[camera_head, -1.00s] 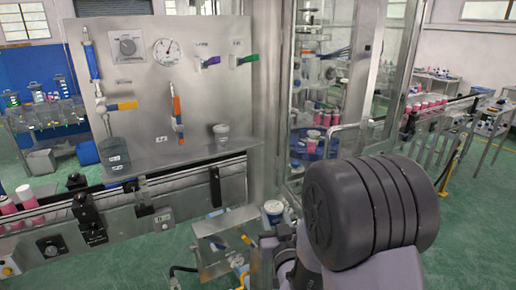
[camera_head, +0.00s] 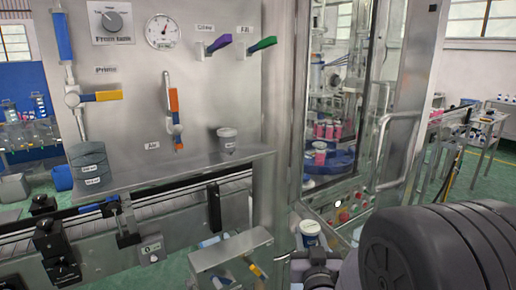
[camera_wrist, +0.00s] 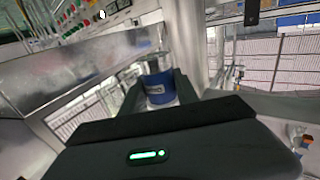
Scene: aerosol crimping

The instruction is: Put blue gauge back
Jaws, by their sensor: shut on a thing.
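The blue gauge is a short cylinder with a broad blue band and a pale top. In the wrist view the blue gauge (camera_wrist: 159,88) stands between my fingers, and my gripper (camera_wrist: 160,100) is shut on it. In the head view the blue gauge (camera_head: 310,231) shows its pale top just above my gripper (camera_head: 312,262), right of a small metal stand (camera_head: 230,250). My wrist hides the lower part of the gripper. The stand carries a yellow-tipped piece (camera_head: 257,269) and blue pieces, partly cut off.
A metal shelf (camera_head: 170,170) below the control panel holds a grey cup (camera_head: 227,141) and a dark container (camera_head: 89,165). A conveyor (camera_head: 100,220) runs below it. A glazed machine cabinet with a door handle (camera_head: 392,150) stands behind my gripper.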

